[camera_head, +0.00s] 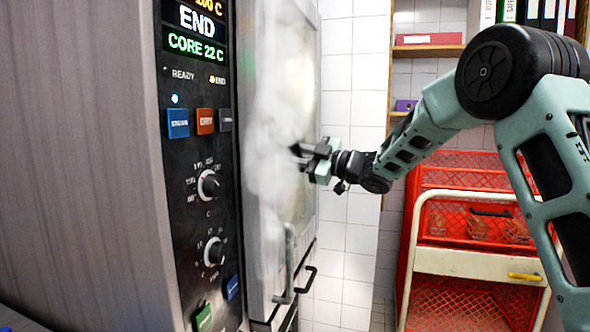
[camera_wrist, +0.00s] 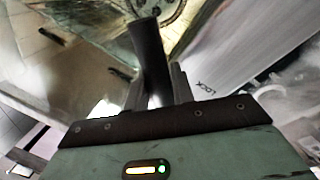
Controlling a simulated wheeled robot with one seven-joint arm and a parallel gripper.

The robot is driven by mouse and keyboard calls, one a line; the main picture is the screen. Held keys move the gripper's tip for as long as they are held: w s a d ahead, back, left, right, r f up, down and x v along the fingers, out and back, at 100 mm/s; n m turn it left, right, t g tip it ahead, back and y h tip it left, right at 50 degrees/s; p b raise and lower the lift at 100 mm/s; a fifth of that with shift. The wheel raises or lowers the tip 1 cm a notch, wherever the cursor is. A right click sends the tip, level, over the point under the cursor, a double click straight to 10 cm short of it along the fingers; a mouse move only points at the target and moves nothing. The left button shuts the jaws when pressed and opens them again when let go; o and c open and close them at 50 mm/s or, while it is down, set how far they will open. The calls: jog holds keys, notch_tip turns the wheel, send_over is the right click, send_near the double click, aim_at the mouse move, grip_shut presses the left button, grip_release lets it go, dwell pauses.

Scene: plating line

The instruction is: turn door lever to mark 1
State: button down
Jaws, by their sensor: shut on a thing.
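The steel oven door (camera_head: 282,215) stands right of the control panel, veiled by pale steam or haze. My gripper (camera_head: 302,152) is at the front of this door, about mid-height, with its fingers pointing left into the haze. In the wrist view a dark bar, the door lever (camera_wrist: 150,55), stands up at my fingers. My gripper (camera_wrist: 165,85) is shut on it. Beyond it is a pale surface with small dark lettering. A round marked part shows at the top edge. The lever's pivot and mark 1 cannot be made out.
The control panel (camera_head: 200,130) has lit displays, buttons and two knobs. A grey bar handle (camera_head: 288,262) and a black handle (camera_head: 307,282) are low on the oven. A red crate rack (camera_head: 470,180) stands behind my arm. Shelves hold binders.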

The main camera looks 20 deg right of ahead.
jog(key=shift+w+a+r+n, duration=0.1)
jog(key=shift+a+r+n, duration=0.05)
jog(key=shift+r+n, duration=0.15)
jog(key=c, duration=1.2)
grip_release()
jog(key=shift+a+f, duration=0.1)
jog(key=shift+s+d+f+b, duration=0.25)
jog(key=shift+d+b, duration=0.1)
jog(key=shift+d, duration=0.1)
jog(key=b+v, duration=0.3)
jog(key=v, duration=1.3)
jog(key=shift+s+d+b, duration=0.2)
jog(key=shift+b, duration=0.2)
jog(key=shift+r, duration=0.1)
